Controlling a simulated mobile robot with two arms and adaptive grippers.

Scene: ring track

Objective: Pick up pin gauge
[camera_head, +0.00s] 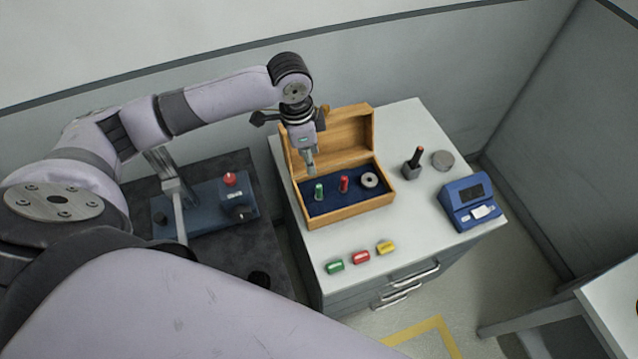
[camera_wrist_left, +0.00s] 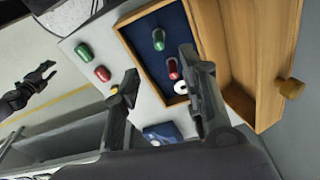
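An open wooden box (camera_head: 349,214) with a dark blue lining holds a green pin (camera_head: 319,192), a red pin (camera_head: 344,184) and a grey ring (camera_head: 369,180). The pins stand upright; I cannot tell for sure which is the pin gauge. My left gripper (camera_head: 311,166) is above the left part of the box, over the green pin. In the left wrist view its two fingers (camera_wrist_left: 163,88) are apart with nothing between them, and the green pin (camera_wrist_left: 158,39) and red pin (camera_wrist_left: 172,68) lie beyond. A dark gripper, apparently my right (camera_wrist_left: 46,72), shows at the left edge there.
The box's raised lid (camera_head: 345,135) stands behind the pins. Green (camera_head: 334,267), red (camera_head: 361,257) and yellow (camera_head: 387,247) pieces lie in front. A black stand (camera_head: 413,162), grey disc (camera_head: 443,160) and blue device (camera_head: 468,205) are at right. A dark blue fixture (camera_head: 205,203) is left.

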